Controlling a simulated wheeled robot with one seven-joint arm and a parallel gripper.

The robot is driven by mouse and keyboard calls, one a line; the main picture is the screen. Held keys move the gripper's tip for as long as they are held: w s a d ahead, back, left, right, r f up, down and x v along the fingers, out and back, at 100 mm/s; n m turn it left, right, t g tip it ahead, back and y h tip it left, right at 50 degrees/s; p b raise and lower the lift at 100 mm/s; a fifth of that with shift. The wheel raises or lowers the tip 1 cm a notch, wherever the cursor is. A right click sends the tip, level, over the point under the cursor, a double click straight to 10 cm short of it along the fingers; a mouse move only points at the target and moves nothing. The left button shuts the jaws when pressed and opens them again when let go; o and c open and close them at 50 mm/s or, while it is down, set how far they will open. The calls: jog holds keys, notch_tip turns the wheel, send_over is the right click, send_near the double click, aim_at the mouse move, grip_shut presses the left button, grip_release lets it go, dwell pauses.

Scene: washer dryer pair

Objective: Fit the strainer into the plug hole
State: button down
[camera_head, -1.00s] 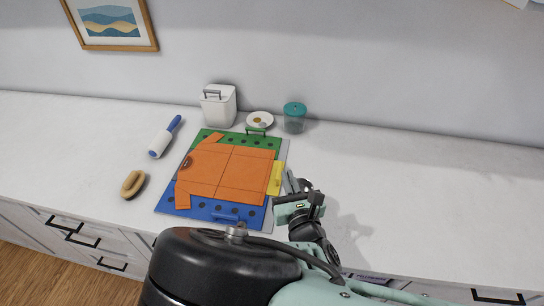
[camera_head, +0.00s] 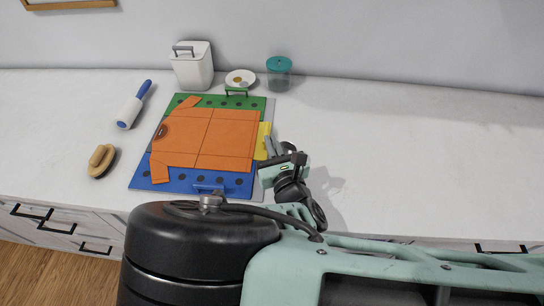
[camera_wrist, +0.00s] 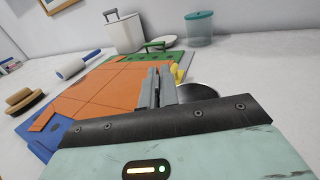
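I see no strainer and no plug hole in either view. My gripper (camera_head: 270,150) is at the right edge of the folding board, close to its yellow handle piece (camera_head: 263,139). In the wrist view its two grey fingers (camera_wrist: 157,86) stand close together, with nothing seen between them.
An orange shirt shape (camera_head: 207,138) lies on the blue and green board (camera_head: 180,182). A brush (camera_head: 101,160), a lint roller (camera_head: 133,105), a white bin (camera_head: 191,66), a saucer (camera_head: 233,77) and a teal-lidded jar (camera_head: 279,75) surround it. The right counter (camera_head: 430,150) is clear.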

notch_tip(320, 180, down, 4)
jog(key=b, duration=0.3)
jog(key=shift+r, duration=0.35)
jog(key=c, duration=1.7)
grip_release()
